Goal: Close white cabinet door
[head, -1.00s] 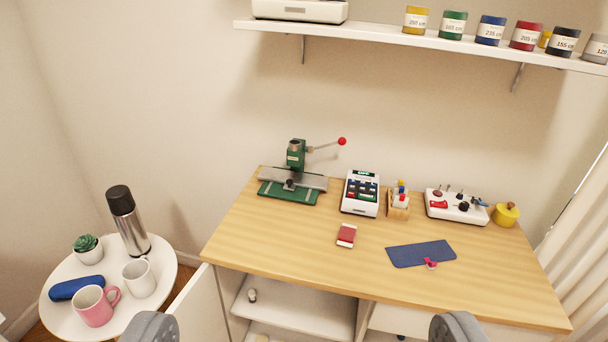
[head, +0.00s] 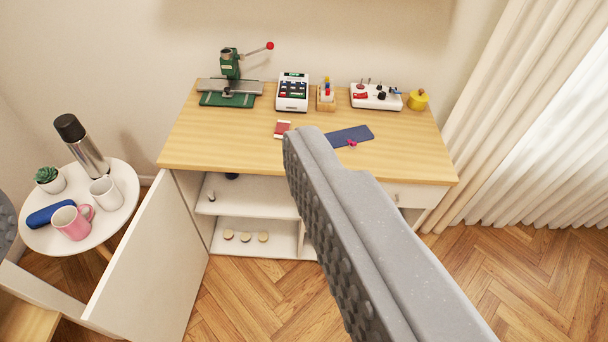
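The white cabinet door (head: 152,262) stands swung open at the left front of the white cabinet under the wooden desktop. Its hinge side is by the cabinet's left side, and its free edge reaches toward the lower left. The cabinet's inside (head: 245,196) is exposed, with two shelf levels. My gripper (head: 152,180) is open and empty. One grey finger fills the middle and lower right of the view, and the other just shows at the left edge. In the picture the door lies between the fingers; I cannot tell whether either touches it.
A round white side table (head: 128,180) with mugs, a flask, a plant and a blue case stands left of the door. A wooden surface (head: 25,322) shows at the lower left corner. Wooden floor (head: 245,300) is clear before the cabinet. Curtains (head: 560,150) hang at right.

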